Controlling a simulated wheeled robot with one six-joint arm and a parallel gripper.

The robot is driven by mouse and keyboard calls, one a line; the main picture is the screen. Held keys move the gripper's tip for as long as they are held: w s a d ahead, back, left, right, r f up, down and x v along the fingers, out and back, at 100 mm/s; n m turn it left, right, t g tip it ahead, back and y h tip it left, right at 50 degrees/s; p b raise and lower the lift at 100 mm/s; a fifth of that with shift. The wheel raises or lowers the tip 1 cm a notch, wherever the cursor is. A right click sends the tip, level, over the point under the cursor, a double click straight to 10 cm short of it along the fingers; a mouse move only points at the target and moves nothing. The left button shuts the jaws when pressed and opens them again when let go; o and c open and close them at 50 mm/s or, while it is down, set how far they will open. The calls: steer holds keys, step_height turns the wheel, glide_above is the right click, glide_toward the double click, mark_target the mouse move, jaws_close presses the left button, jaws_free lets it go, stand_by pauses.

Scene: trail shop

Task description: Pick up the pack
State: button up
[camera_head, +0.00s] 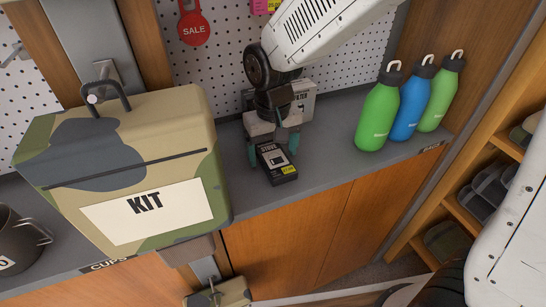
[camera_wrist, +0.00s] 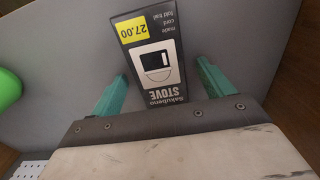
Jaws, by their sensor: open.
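A small dark box labelled STOVE (camera_head: 276,164), with a yellow price label, lies on the grey shelf. In the wrist view the STOVE box (camera_wrist: 152,72) sits between the two teal fingers, its label face toward the camera. My gripper (camera_head: 272,148) is open, one finger on each side of the box; a gap shows beside each finger in the wrist view. A large camouflage pack labelled KIT (camera_head: 145,205) stands at the left of the shelf, apart from my gripper.
Two green bottles and a blue bottle (camera_head: 410,104) stand at the right of the shelf (camera_head: 325,150). A grey mug (camera_head: 20,243) is at far left. A pegboard (camera_head: 222,60) rises behind. Clear shelf lies between the STOVE box and the bottles.

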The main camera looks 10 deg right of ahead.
mark_target(273, 155)
steer(key=c, duration=1.1)
steer(key=shift+r, duration=0.45)
step_height(273, 155, up, 3)
steer(key=shift+s+f, duration=0.1)
steer(key=shift+s, duration=0.05)
steer(key=s+d, duration=0.2)
steer(key=s, duration=0.5)
steer(key=s+d+r, duration=0.1)
steer(key=s+d, duration=0.1)
steer(key=s, duration=0.6)
steer(key=shift+d+r, duration=0.15)
steer(key=shift+d, duration=0.1)
